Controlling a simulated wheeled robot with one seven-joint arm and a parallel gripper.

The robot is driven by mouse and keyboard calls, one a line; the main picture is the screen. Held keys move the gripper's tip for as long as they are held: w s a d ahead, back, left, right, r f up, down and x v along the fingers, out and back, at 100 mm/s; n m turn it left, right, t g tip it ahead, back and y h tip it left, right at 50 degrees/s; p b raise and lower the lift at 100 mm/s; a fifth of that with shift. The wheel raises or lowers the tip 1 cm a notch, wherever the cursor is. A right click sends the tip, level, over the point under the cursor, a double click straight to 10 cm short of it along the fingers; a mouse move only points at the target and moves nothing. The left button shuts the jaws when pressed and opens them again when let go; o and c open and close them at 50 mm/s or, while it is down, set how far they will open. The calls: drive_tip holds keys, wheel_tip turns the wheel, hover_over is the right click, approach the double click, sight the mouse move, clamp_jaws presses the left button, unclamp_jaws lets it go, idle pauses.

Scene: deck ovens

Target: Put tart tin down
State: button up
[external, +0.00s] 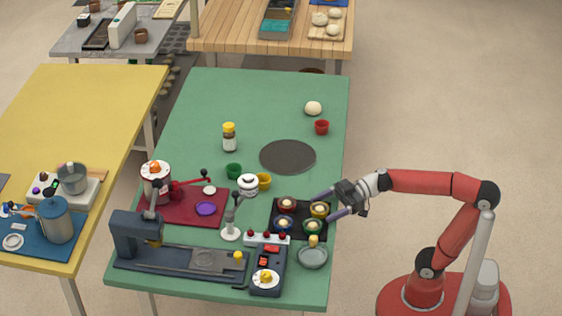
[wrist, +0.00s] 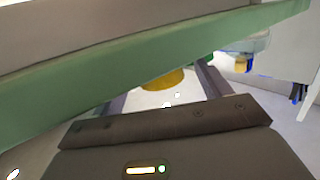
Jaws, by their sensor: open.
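A dark square tray (external: 299,220) on the green table holds several small tart tins with pale dough in them. They are a red tin (external: 287,206), a yellow tin (external: 319,213), a blue tin (external: 284,226) and a green tin (external: 313,228). My gripper (external: 325,204) reaches in from the right, with its two fingers apart on either side of the yellow tin. In the wrist view, a yellow rounded shape (wrist: 161,80) shows between the open fingers (wrist: 160,88), partly hidden by a green edge. Whether the fingers touch the tin is unclear.
A grey bowl (external: 312,258) stands in front of the tray, and a small control box (external: 268,280) with a press lies nearby. A dark round plate (external: 288,156) lies behind the tray. The table's right edge is close.

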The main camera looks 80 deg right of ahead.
drive_tip(key=shift+c, duration=0.3)
drive_tip(key=c, duration=1.1)
